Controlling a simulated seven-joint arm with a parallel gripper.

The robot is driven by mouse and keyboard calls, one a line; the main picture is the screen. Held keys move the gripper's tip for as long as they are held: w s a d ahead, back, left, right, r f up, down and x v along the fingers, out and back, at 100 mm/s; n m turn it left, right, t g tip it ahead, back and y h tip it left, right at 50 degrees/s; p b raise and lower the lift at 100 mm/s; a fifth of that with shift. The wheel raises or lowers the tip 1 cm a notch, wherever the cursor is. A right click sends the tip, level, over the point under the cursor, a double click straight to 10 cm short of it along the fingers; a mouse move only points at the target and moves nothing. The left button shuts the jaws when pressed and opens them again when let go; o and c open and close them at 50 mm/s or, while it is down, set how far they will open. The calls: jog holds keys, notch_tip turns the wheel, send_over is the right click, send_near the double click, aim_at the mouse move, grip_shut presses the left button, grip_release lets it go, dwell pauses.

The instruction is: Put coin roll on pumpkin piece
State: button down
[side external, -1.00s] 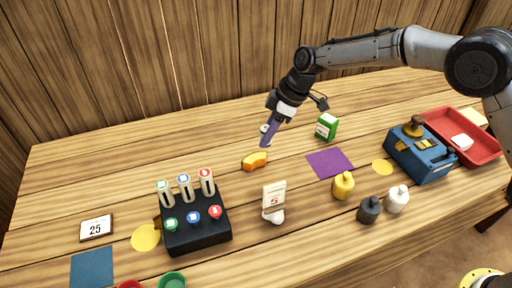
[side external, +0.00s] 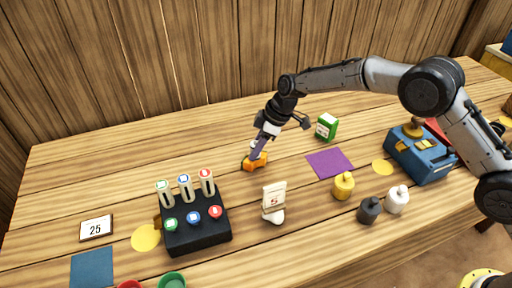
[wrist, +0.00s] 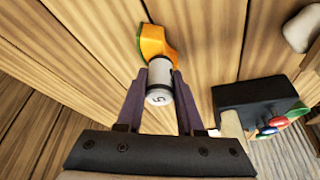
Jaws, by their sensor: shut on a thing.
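The coin roll (wrist: 159,82) is a short grey-white cylinder with a number on its end, held between the two dark purple fingers of my gripper (wrist: 161,75). In the side external view my gripper (side external: 255,150) points down at the orange pumpkin piece (side external: 261,160), with its fingers partly in front of it. The coin roll shows there only as a small pale bit. In the wrist view the orange and green pumpkin piece (wrist: 153,42) lies just beyond the roll, which overlaps its near end. I cannot tell whether they touch.
A black stand (side external: 197,237) with several tubes and coloured buttons is to the left front. The table's back left is clear.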

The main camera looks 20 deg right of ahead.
jog(key=c, duration=0.5)
grip_release()
jog(key=shift+f, duration=0.15)
jog(key=shift+c, duration=0.2)
jog(key=v, duration=1.2)
jog(key=shift+d+r, duration=0.1)
jog(key=shift+r, duration=0.15)
